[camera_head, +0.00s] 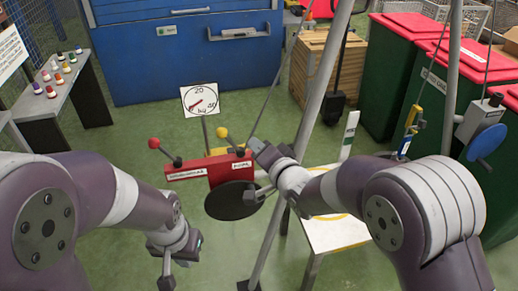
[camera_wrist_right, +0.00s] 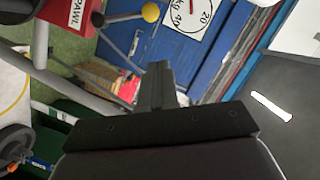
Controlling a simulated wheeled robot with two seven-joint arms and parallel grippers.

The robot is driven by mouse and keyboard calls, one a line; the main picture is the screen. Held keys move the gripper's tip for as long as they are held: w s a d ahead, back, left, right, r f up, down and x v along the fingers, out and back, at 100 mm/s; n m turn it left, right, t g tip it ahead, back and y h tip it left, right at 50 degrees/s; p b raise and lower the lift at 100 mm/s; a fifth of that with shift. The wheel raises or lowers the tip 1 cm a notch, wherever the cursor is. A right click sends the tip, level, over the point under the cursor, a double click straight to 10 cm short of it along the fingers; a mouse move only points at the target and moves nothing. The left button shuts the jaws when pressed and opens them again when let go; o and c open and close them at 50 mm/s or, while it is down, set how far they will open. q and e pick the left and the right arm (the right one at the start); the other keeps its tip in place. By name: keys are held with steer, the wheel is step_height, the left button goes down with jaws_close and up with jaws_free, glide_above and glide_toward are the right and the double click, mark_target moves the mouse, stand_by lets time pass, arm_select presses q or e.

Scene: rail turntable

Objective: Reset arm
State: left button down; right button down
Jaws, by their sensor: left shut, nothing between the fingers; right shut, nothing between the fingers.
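My left gripper (camera_head: 167,268) is shut and empty, hanging low in front of the left arm, apart from the red lever box (camera_head: 217,168). My right gripper (camera_head: 258,147) is close to the right end of that box; whether it touches cannot be told. In the right wrist view its fingers (camera_wrist_right: 158,85) are together with nothing between them. The box carries a red-knobbed lever (camera_head: 154,143) and a yellow-knobbed lever (camera_head: 222,132). A label reading PAWL (camera_wrist_right: 77,15) shows in the right wrist view. A black disc (camera_head: 231,201) sits below the box.
A dial sign (camera_head: 200,99) with a red needle stands behind the box. Grey tripod legs (camera_head: 309,110) rise beside my right arm. A pale table (camera_head: 335,233) is under that arm. Green bins (camera_head: 398,75) stand right, a blue cabinet (camera_head: 185,60) behind. Green floor is open at left.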

arm_select(q)
steer(key=shift+d, duration=0.1)
arm_select(e)
steer(key=shift+s+d, duration=0.2)
